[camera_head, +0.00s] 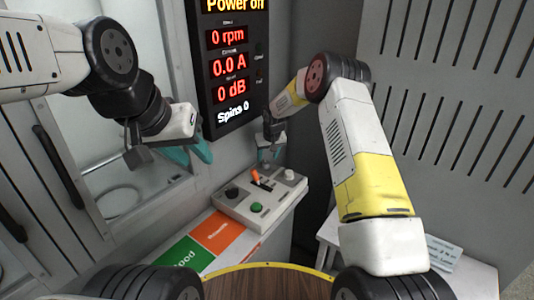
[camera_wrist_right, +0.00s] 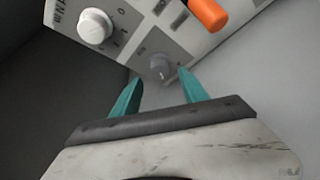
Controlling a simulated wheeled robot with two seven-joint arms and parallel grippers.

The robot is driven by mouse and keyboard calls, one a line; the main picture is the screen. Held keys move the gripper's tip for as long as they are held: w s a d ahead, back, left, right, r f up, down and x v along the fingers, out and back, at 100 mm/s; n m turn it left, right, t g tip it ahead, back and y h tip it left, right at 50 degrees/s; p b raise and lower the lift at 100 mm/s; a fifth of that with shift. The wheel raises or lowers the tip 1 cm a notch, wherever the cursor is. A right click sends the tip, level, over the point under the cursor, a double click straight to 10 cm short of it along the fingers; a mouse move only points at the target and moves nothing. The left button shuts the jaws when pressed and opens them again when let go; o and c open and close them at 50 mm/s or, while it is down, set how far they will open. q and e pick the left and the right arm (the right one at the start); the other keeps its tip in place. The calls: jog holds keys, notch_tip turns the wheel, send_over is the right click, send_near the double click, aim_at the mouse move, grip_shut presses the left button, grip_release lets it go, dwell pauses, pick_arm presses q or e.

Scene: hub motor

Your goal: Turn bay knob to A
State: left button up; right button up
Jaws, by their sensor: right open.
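The control box (camera_head: 240,212) stands on the ledge below the display, with several knobs and buttons on top. In the right wrist view, a small grey knob (camera_wrist_right: 160,68) on the box face lies just beyond and between the teal fingertips of my right gripper (camera_wrist_right: 160,88). The fingers are apart; contact with the knob cannot be told. The markings beside it are too small to read. In the head view my right gripper (camera_head: 266,156) is over the box's far side. My left gripper (camera_head: 192,152) hangs left of the box, away from it; its jaw gap is unclear.
A white knob (camera_wrist_right: 95,25) and an orange lever (camera_wrist_right: 208,12) flank the grey knob. A green button (camera_head: 257,207) and a black knob (camera_head: 231,193) sit nearer. The display (camera_head: 230,70) reads "Power on", 0 rpm. Green and orange marked areas (camera_head: 216,230) lie in front.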

aim_at(266, 162)
jog(key=shift+x, duration=2)
grip_shut()
